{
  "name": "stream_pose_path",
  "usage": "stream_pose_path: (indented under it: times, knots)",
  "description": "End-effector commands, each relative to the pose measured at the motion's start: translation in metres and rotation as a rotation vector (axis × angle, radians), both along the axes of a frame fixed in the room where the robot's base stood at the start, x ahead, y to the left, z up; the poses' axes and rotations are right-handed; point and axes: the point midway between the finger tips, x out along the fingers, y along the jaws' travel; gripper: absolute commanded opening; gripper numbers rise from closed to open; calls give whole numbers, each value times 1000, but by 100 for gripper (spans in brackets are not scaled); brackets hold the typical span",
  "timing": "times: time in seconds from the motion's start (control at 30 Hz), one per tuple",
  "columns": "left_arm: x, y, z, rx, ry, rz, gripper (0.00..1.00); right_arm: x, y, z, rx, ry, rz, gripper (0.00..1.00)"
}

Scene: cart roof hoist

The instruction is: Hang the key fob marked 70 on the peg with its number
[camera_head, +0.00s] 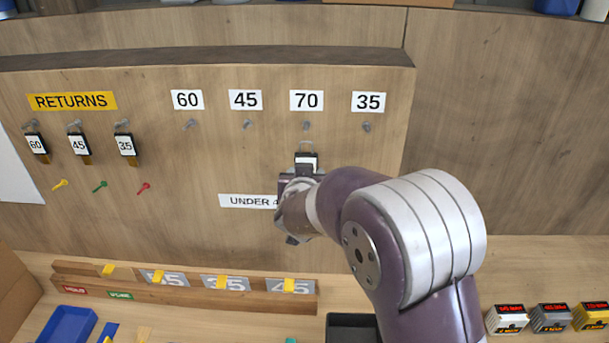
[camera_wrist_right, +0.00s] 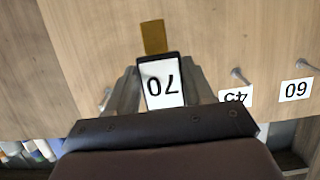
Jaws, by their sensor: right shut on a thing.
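The key fob marked 70 (camera_wrist_right: 162,80) is black with a white label and a brass-coloured tag. My right gripper (camera_head: 305,172) is shut on it; the fob's upper part also shows in the head view (camera_head: 306,158). The fob's ring (camera_head: 306,146) stands up just below the 70 peg (camera_head: 306,125), apart from it in the picture. How far the ring is from the board is hard to tell. The 70 label (camera_head: 306,100) is above that bare peg. In the wrist view the 70 peg is hidden. My left gripper is not in view.
Bare pegs under 60 (camera_head: 189,124), 45 (camera_head: 247,124) and 35 (camera_head: 367,126) flank the 70 peg. Several fobs hang under the RETURNS sign (camera_head: 72,101) at left. A wooden rack (camera_head: 180,294) and small boxes (camera_head: 549,318) are below.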

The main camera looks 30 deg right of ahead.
Motion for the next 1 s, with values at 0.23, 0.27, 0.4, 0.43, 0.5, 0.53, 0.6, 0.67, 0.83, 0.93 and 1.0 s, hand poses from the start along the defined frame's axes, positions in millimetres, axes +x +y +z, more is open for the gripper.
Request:
stream_pose_path:
  times: [0.23,0.27,0.4,0.43,0.5,0.53,0.6,0.67,0.83,0.93,1.0]
  knots:
    - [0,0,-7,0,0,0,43,17,-10,-3,0,-1,-1,16]
    - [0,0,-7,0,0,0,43,19,-12,-3,0,-1,-1,16]
    - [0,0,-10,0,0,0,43,29,-18,-4,-1,-1,-1,16]
    - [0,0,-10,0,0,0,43,31,-19,-5,0,0,-1,16]
    - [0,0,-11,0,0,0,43,36,-22,-4,-1,-2,-1,16]
    - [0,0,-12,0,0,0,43,38,-23,-5,0,-1,-1,16]
    - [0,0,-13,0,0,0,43,43,-26,-5,0,-1,-1,16]
    - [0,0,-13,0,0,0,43,47,-29,-6,0,-1,-1,16]
    - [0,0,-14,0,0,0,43,59,-36,-6,-1,-1,-1,16]
    - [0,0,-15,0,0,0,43,66,-40,-6,0,-1,0,16]
    - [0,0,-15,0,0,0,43,70,-43,-6,-1,-2,-1,16]
